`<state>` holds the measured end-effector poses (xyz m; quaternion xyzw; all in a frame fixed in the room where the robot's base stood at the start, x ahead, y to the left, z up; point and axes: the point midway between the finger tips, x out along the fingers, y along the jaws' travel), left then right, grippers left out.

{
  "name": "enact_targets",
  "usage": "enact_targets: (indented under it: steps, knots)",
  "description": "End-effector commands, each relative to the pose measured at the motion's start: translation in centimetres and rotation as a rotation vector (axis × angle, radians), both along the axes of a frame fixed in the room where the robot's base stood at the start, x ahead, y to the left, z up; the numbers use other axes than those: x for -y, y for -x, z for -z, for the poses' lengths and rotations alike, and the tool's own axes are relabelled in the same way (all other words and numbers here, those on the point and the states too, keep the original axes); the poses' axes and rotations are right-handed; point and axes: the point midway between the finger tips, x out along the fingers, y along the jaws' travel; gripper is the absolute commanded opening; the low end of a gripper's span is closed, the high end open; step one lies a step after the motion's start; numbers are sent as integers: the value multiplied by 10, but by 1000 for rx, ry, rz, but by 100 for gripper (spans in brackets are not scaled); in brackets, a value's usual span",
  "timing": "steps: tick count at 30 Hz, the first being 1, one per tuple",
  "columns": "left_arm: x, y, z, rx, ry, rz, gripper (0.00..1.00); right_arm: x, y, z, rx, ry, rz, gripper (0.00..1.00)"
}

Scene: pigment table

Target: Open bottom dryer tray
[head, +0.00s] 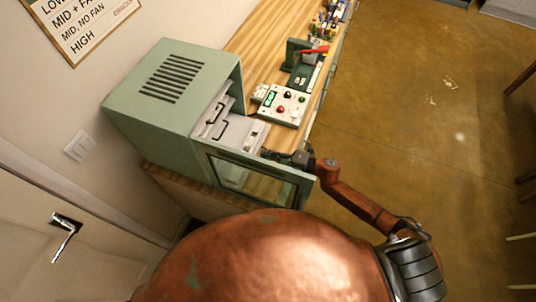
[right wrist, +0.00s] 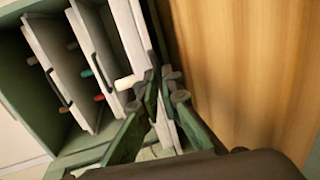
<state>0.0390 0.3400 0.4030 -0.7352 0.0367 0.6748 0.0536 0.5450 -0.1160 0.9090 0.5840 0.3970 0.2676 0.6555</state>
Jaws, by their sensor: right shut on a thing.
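The green dryer (head: 172,85) stands on the wooden table with its glazed door (head: 250,178) swung open. Its light grey trays show as panels with dark handles, and the upper tray (head: 215,110) shows a handle in the head view. The bottom tray (head: 245,134), nearest the table, seems to stick out past the ones above. My right gripper (head: 287,156) is at the front of this tray. In the right wrist view, my right gripper (right wrist: 163,85) is shut at the bottom tray's front (right wrist: 128,35), its fingers hiding the handle. My left gripper is out of view.
A white control box (head: 284,105) with a green display and knobs stands beside the dryer on the wooden table (head: 262,45). Bottles and tools are farther along. The open door lies close to my right gripper. The floor to the right is clear.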

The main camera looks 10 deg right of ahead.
Motion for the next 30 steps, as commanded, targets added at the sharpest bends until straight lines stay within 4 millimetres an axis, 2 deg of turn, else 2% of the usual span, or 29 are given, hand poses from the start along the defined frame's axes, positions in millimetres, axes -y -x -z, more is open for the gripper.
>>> enact_targets:
  steps: [1, 2, 4, 12, 16, 30]
  knots:
    - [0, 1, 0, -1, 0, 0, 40, 0, 1, 1, -1, 1, -2, 0]
    - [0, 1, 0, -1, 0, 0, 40, 0, 1, 1, -1, 1, -1, 8]
    - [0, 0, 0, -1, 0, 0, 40, 1, 1, 1, -1, 0, 0, 12]
    - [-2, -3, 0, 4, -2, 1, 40, 1, 1, 0, 0, 0, 1, 13]
    - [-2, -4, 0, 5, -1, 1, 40, 8, 5, -1, -1, 1, 2, 13]
    - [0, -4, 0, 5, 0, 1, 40, 81, 54, -19, -1, 3, 1, 13]
